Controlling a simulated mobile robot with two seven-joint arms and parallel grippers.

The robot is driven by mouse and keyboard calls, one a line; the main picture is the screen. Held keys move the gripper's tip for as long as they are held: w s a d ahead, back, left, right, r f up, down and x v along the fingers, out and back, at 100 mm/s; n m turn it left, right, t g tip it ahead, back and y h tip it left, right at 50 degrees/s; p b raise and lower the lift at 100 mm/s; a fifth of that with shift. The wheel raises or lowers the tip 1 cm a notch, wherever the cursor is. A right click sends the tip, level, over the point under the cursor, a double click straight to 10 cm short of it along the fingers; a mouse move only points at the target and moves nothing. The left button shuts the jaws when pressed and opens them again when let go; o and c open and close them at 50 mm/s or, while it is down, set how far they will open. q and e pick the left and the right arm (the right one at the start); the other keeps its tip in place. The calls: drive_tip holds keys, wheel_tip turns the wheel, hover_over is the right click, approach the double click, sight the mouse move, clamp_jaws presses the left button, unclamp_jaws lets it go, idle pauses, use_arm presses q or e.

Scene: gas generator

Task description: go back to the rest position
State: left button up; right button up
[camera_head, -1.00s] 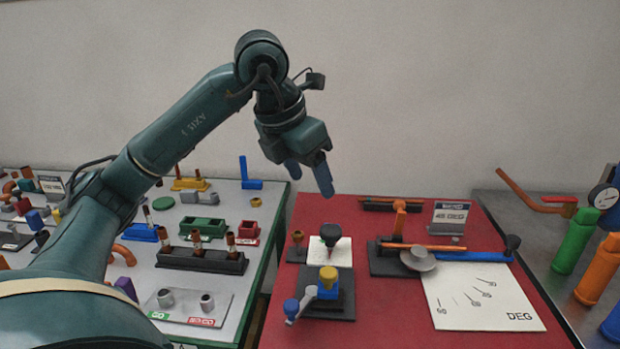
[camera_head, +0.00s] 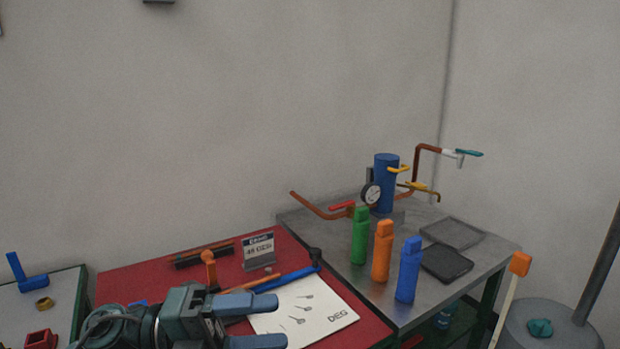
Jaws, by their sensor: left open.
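My left gripper (camera_head: 278,322) is at the bottom of the head view, low in front of the red table (camera_head: 125,287). Its two blue fingers point right and are apart, with nothing seen between them. The gripper and wrist hide the lower left part of the red table and whatever stands there. My right gripper is not in view.
A blue-and-orange bar tool (camera_head: 285,279) and a small sign (camera_head: 258,250) are behind the gripper. Green (camera_head: 360,238), orange (camera_head: 382,252) and blue (camera_head: 408,272) bottles stand on the metal table (camera_head: 330,239). A grey drum (camera_head: 560,325) is at lower right.

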use_arm(q)
drive_tip(key=w+a+f+n+t+y+p, duration=0.1)
drive_tip(key=w+a+f+n+t+y, duration=0.15)
drive_tip(key=f+n+t+y, duration=0.75)
drive_tip(key=w+a+f+n+t+h+p, duration=0.1)
drive_tip(key=a+f+n+t, duration=0.15)
drive_tip(key=n+t, duration=0.85)
drive_tip(key=s+a+f+n+g+y, duration=0.1)
drive_tip(key=s+f+n+g+y, duration=0.2)
drive_tip(key=f, duration=0.6)
drive_tip(key=s+a+f+n+g+y, duration=0.2)
drive_tip(key=s+f+n+g+y, duration=0.1)
drive_tip(key=s+f+n+g, duration=0.5)
drive_tip(key=shift+s+f+n+y+p, duration=0.4)
drive_tip(key=shift+s+f+n, duration=0.35)
drive_tip(key=shift+s+n, duration=0.3)
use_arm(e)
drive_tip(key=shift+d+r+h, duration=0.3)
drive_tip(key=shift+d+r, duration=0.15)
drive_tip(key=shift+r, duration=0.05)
use_arm(q)
drive_tip(key=shift+w, duration=0.1)
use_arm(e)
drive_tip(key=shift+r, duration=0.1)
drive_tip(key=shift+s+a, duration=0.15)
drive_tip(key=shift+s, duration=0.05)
